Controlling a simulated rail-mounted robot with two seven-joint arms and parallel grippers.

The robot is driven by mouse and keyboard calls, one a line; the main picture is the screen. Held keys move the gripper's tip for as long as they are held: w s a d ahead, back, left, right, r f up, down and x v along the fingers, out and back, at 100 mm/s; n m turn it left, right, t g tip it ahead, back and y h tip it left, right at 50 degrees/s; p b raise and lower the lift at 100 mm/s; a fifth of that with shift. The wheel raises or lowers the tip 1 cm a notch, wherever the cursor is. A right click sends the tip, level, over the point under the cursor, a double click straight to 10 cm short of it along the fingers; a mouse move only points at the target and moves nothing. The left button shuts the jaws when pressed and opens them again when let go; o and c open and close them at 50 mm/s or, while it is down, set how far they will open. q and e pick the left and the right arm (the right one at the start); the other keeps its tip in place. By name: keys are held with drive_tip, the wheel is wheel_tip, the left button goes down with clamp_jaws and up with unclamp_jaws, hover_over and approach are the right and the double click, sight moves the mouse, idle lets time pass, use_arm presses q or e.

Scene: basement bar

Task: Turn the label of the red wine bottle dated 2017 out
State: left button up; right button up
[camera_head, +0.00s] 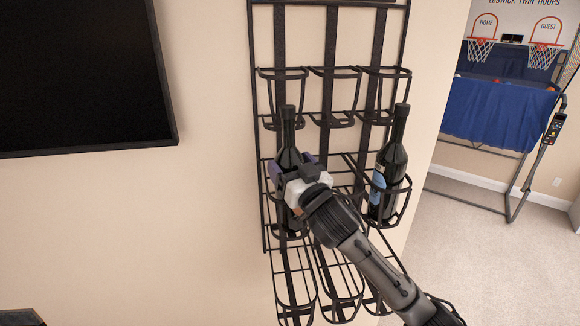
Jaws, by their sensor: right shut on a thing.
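A dark wine bottle (288,135) stands upright in the left column of a black wire wall rack (328,90). My right gripper (293,172) reaches in from the lower right and is shut on this bottle's body. The gripper covers much of the body, and no label shows on it. A second dark bottle (395,152) stands in the right column of the same row, tilted slightly, with a pale blue and white label (377,186) partly showing at its left side. I cannot read a date on either bottle. My left gripper is out of view.
The rack's other wire holders (335,72) above and below look empty. The middle holder lies between the two bottles. A black screen (80,75) hangs on the wall at left. A basketball game (500,110) stands at right beyond the wall's edge.

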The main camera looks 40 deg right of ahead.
drive_tip(key=m+h, duration=0.1)
drive_tip(key=h, duration=0.1)
drive_tip(key=m+g+h+b, duration=0.1)
drive_tip(key=h, duration=0.1)
drive_tip(key=shift+w+a+f, duration=0.1)
drive_tip(key=shift+a+f, duration=0.05)
drive_tip(key=m+g+h+b, duration=0.1)
drive_tip(key=h, duration=0.1)
drive_tip(key=m+g+h, duration=0.1)
drive_tip(key=m+h, duration=0.1)
drive_tip(key=shift+g+h+b, duration=0.3)
drive_tip(key=shift+h+b, duration=0.05)
drive_tip(key=shift+h, duration=0.05)
drive_tip(key=shift+m+g+h, duration=0.5)
drive_tip(key=shift+m+h, duration=0.1)
drive_tip(key=shift+h, duration=0.1)
drive_tip(key=o, duration=0.8)
drive_tip(key=shift+c, duration=0.2)
